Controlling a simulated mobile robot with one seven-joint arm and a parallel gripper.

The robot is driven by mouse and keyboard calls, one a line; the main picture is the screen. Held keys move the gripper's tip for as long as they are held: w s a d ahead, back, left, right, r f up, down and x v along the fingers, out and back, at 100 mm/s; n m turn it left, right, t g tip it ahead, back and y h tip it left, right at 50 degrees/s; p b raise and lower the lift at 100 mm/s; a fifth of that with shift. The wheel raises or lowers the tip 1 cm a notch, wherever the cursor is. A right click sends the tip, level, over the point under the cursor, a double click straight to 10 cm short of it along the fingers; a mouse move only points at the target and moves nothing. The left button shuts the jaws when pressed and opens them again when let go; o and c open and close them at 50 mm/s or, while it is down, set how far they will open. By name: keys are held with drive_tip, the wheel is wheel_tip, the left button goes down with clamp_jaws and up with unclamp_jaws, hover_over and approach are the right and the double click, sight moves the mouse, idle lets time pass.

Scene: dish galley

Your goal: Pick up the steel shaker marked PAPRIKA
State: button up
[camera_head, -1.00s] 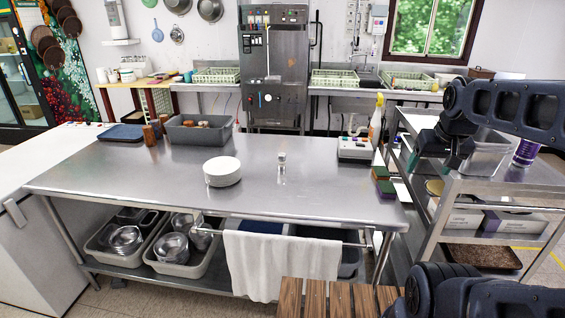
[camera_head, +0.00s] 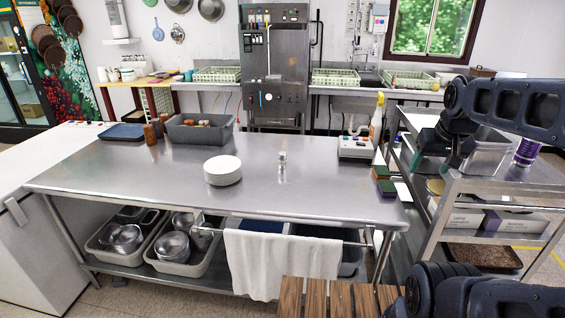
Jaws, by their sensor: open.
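A small steel shaker (camera_head: 282,158) stands upright near the middle of the steel table (camera_head: 130,179). Its marking is too small to read, so I cannot tell if it says PAPRIKA. My gripper (camera_head: 447,165) is at the right, well apart from the shaker, in front of the steel cart. It looks empty, and its fingertips are small and dark against the cart.
A stack of white plates (camera_head: 222,170) stands left of the shaker. A grey bin (camera_head: 200,134) and wooden mills (camera_head: 151,135) are at the back left. A white device (camera_head: 355,147) and a spray bottle (camera_head: 377,117) are at the right edge. The table's front is clear.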

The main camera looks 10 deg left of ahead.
drive_tip(key=w+a+r+n+g, duration=0.1)
drive_tip(key=w+a+r+n, duration=0.15)
drive_tip(key=w, duration=0.55)
drive_tip(key=w+a+r+n, duration=0.1)
drive_tip(key=w+a+r, duration=0.2)
drive_tip(key=w, duration=0.4)
drive_tip(key=w+a+f+n+g, duration=0.1)
drive_tip(key=w+a+n, duration=0.1)
drive_tip(key=w+a, duration=0.45)
drive_tip(key=w+a+f+n, duration=0.15)
drive_tip(key=w+a, duration=0.25)
drive_tip(key=w, duration=0.6)
drive_tip(key=n+g, duration=0.3)
drive_tip(key=n, duration=0.4)
hover_over(282, 160)
drive_tip(key=w, duration=0.2)
wheel_tip(282, 160, down, 23)
drive_tip(key=shift+d+r, duration=0.1)
drive_tip(key=shift+a+f, duration=0.25)
drive_tip(key=shift+f, duration=0.25)
wheel_tip(282, 160, down, 10)
drive_tip(key=shift+d+f, duration=0.1)
drive_tip(key=shift+f, duration=0.15)
drive_tip(key=c, duration=1.1)
drive_tip(key=shift+r, duration=0.15)
